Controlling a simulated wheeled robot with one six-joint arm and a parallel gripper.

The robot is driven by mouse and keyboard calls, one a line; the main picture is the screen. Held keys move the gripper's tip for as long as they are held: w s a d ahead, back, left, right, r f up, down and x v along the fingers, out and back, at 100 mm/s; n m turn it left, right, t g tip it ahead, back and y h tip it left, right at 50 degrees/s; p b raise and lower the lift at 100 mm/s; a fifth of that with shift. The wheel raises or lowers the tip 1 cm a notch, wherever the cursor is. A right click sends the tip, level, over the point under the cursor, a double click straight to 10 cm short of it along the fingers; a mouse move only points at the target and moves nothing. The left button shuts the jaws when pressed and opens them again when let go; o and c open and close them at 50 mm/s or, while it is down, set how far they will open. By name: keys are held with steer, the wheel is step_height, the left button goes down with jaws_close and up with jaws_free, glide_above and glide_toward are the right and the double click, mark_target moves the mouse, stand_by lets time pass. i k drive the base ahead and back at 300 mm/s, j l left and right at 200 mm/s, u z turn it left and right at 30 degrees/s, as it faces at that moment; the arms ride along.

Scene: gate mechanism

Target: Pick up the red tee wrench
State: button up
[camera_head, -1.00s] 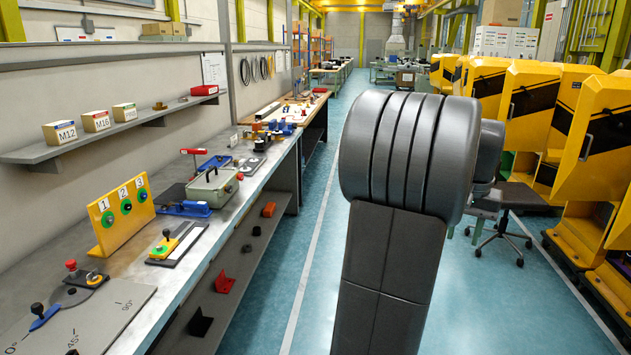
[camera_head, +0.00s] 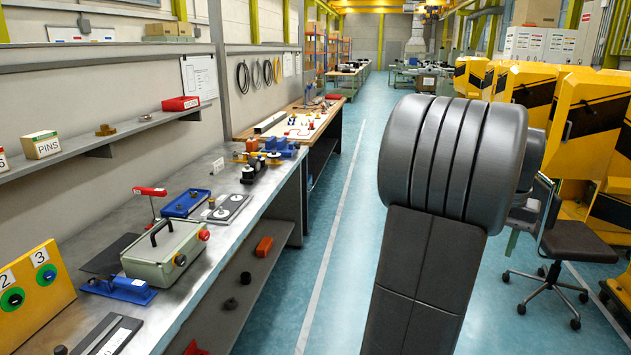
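A red tee-shaped tool (camera_head: 150,192), which looks like the tee wrench, stands upright on the workbench behind the green box. My arm fills the middle right of the view as large dark grey links. My gripper is not in view.
The workbench (camera_head: 262,208) runs along the left. A green box (camera_head: 163,255) with a handle, a blue fixture (camera_head: 120,288), a blue tray (camera_head: 186,203) and a yellow panel (camera_head: 35,290) stand on it. A chair (camera_head: 575,243) is at right. The aisle floor (camera_head: 335,250) is clear.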

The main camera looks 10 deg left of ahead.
mark_target(152, 192)
steer(key=i+l+u, duration=0.1)
steer(key=i+u, duration=0.3)
steer(key=i, duration=0.15)
steer(key=i+l+u, duration=0.2)
steer(key=i+u, duration=0.2)
steer(key=i+l+u, duration=0.5)
steer(key=i+u, duration=0.15)
steer(key=u, duration=0.25)
steer(key=i+l+u, duration=0.15)
steer(key=u, duration=0.3)
steer(key=i+l+u, duration=0.25)
steer(key=u, duration=0.25)
steer(key=i+l+u, duration=0.15)
steer(key=l+u, duration=0.3)
steer(key=i+l+u, duration=0.2)
steer(key=u, duration=0.2)
steer(key=i+l+u, duration=0.2)
steer(key=l+u, duration=0.15)
steer(key=l, duration=0.15)
